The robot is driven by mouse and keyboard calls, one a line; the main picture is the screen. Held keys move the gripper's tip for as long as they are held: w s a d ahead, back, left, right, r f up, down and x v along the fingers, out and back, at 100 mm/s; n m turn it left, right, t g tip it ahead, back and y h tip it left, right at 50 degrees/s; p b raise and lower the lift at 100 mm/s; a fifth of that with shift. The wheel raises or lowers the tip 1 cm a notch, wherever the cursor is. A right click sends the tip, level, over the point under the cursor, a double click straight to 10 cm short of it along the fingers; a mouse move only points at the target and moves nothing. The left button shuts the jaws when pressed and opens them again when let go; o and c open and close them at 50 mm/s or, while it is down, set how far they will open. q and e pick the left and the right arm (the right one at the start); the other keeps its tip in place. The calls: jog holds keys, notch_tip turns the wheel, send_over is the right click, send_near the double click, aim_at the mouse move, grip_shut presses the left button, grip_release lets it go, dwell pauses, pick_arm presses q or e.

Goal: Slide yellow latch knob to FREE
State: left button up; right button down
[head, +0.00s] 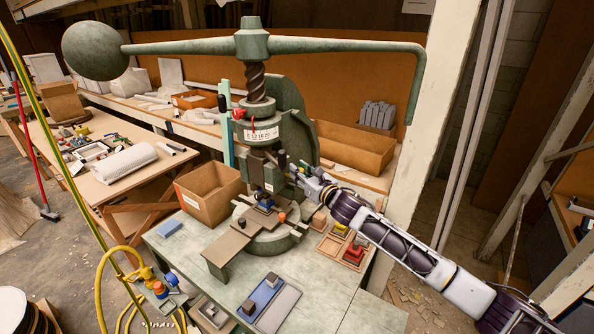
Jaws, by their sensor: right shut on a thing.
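The green fly press (300,145) stands on the grey-green bench, with a screw, a long top arm and a ball weight at the left. My right gripper (287,166) reaches in from the right, and its fingertips are against the right side of the press's ram. It is shut on a small part there, at the place of the latch knob. The fingers cover that part, so neither the yellow knob nor its FREE mark can be made out. My left gripper is not in view.
The press's long arm (340,46) hangs down at the right, above my right arm. A cardboard box (209,190) stands left of the press. Trays with red and yellow pieces (352,255) lie at the right, and a blue tray (262,298) lies in front.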

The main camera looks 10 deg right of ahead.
jog(key=shift+f, duration=0.1)
jog(key=c, duration=1.5)
grip_release()
jog(key=shift+d, duration=0.1)
jog(key=shift+s+d, duration=0.15)
jog(key=shift+s, duration=0.05)
jog(key=v, duration=1.2)
